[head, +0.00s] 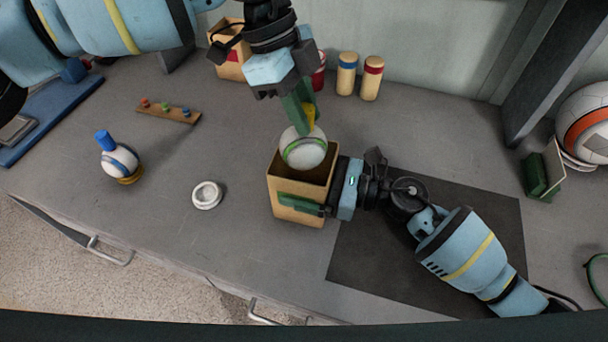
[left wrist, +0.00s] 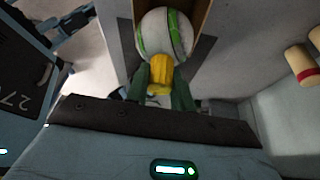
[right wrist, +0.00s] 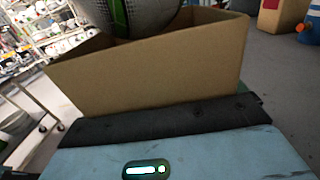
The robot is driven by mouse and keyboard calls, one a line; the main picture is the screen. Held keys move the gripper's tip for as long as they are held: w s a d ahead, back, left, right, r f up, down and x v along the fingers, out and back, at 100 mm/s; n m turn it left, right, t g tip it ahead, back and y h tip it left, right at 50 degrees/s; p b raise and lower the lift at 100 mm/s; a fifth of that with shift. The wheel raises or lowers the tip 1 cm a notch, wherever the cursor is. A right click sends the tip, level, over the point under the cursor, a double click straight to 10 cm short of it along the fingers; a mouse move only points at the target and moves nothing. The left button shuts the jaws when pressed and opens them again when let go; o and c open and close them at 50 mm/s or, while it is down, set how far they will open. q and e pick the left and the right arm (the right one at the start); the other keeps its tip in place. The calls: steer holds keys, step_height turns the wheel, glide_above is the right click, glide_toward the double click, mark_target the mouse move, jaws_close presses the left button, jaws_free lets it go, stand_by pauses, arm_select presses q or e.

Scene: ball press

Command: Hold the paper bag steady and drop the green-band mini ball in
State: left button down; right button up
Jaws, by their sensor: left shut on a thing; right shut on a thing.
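The white mini ball with green bands (head: 303,152) is at the mouth of the open brown paper bag (head: 288,186), its lower part seeming to dip below the rim. My left gripper (head: 304,110) is above it, shut on the yellow piece (left wrist: 160,72) at the ball's top. The ball also shows in the left wrist view (left wrist: 165,35). My right gripper (head: 314,198) comes from the right and is shut on the bag, one green finger along its front face. In the right wrist view the bag wall (right wrist: 150,70) is upright below the ball (right wrist: 140,12).
A blue-banded ball (head: 121,160), a white ring (head: 207,195) and a wooden peg strip (head: 168,112) lie left. Two banded cylinders (head: 371,80) and another bag (head: 228,66) stand at the back. A dark mat (head: 360,260) lies right, with a large ball (head: 585,105) beyond.

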arm_select(q)
steer(key=shift+f, duration=0.55)
steer(key=c, duration=1.1)
jaws_free()
steer(key=shift+r, duration=0.1)
steer(key=v, duration=1.1)
steer(key=shift+a+r, duration=0.15)
steer(key=shift+r, duration=0.25)
arm_select(e)
steer(key=o, duration=0.6)
